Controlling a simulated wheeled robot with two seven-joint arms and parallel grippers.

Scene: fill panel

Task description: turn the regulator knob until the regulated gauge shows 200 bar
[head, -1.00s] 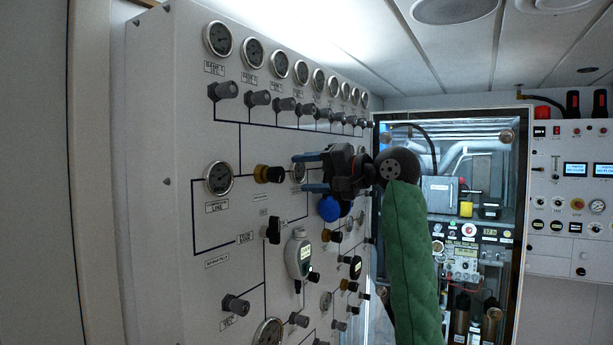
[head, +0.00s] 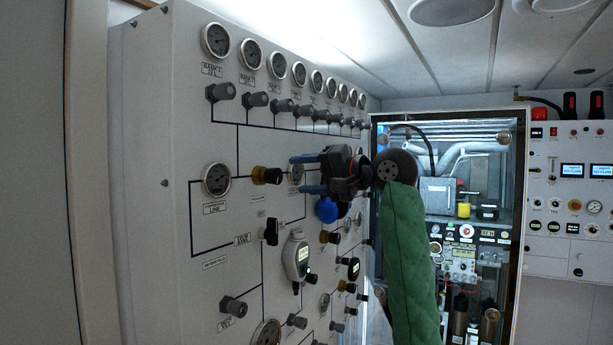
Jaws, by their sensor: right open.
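The fill panel (head: 190,270) stands at the left, seen at a slant. A brass-coloured knob with a black front (head: 266,176), probably the regulator knob, sits right of the large gauge (head: 216,180) on the middle line. Another gauge (head: 296,174) to its right is partly hidden behind my right gripper, so its reading cannot be made out. My right gripper (head: 304,174) is open and empty, its blue fingers pointing left toward the panel, to the right of the knob and apart from it. A blue round part (head: 327,210) shows just below the gripper. My left gripper is not in view.
A row of gauges (head: 298,73) with grey valves runs along the panel's top. A black lever (head: 270,232) and a white handheld device (head: 296,257) stick out lower down. An open machinery cabinet (head: 512,200) stands behind my right arm.

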